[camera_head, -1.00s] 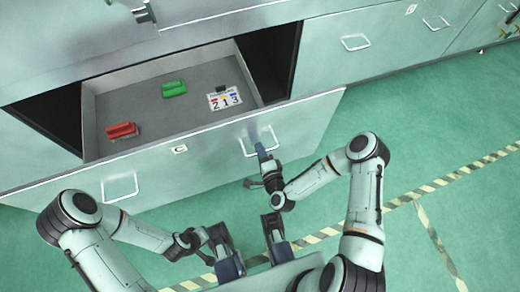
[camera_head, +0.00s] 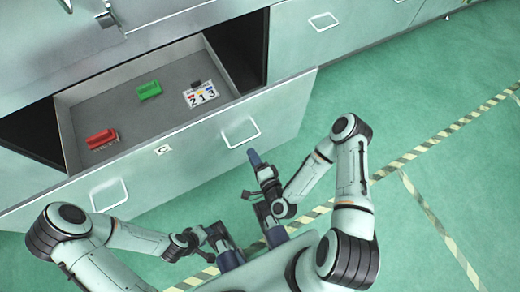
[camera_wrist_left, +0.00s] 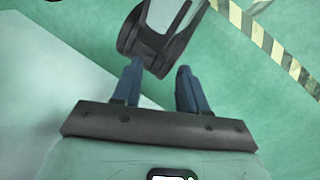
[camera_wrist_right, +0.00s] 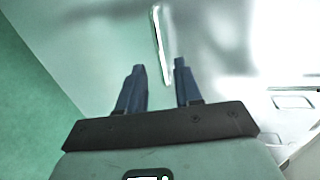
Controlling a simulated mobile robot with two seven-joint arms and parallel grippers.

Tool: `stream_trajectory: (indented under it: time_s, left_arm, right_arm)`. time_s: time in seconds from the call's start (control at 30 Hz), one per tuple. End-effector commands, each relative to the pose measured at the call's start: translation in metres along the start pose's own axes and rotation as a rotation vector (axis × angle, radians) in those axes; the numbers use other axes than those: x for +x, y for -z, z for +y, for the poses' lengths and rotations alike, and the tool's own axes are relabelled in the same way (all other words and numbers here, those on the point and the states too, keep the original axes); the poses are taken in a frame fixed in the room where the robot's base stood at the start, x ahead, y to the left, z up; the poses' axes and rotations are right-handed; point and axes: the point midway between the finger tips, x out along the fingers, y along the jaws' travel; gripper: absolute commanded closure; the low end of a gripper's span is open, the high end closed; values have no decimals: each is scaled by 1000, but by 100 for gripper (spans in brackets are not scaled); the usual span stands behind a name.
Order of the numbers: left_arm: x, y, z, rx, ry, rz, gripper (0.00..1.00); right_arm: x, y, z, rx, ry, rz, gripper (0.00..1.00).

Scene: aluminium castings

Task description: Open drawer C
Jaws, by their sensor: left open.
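Drawer C stands pulled out from the cabinet, its front (camera_head: 195,150) bearing a "C" label (camera_head: 163,150) and two handles. The right-hand handle (camera_head: 240,133) is a pale metal loop; in the right wrist view this handle (camera_wrist_right: 160,45) lies just beyond the fingertips, between their lines. My right gripper (camera_head: 254,158) is just in front of it, open and empty (camera_wrist_right: 158,68), apart from it. The left-hand handle (camera_head: 108,195) is free. My left gripper (camera_wrist_left: 158,72) is open and empty, over the floor, with a dark arm part in front of it.
Inside the drawer are a red block (camera_head: 101,139), a green block (camera_head: 149,90) and a number card (camera_head: 200,95). Another closed drawer handle (camera_head: 323,21) shows at upper right. Green floor (camera_head: 420,120) with striped tape is clear at right.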

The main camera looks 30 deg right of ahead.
Motion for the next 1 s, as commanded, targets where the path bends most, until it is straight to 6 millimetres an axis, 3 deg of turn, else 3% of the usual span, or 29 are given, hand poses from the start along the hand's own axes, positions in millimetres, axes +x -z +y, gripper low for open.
stream_trajectory:
  time_s: [0.1, 0.3, 1.0]
  left_arm:
    - [-4, -5, 2, 1, -1, -14, 57]
    - [-6, -10, 2, 2, -1, -28, 57]
    - [-8, -11, 3, 2, -1, -31, 57]
  right_arm:
    - [-24, 0, 0, 2, -5, 0, 66]
    - [-46, 0, 0, 0, -1, 0, 66]
    - [-49, -1, 0, -8, -5, -6, 66]
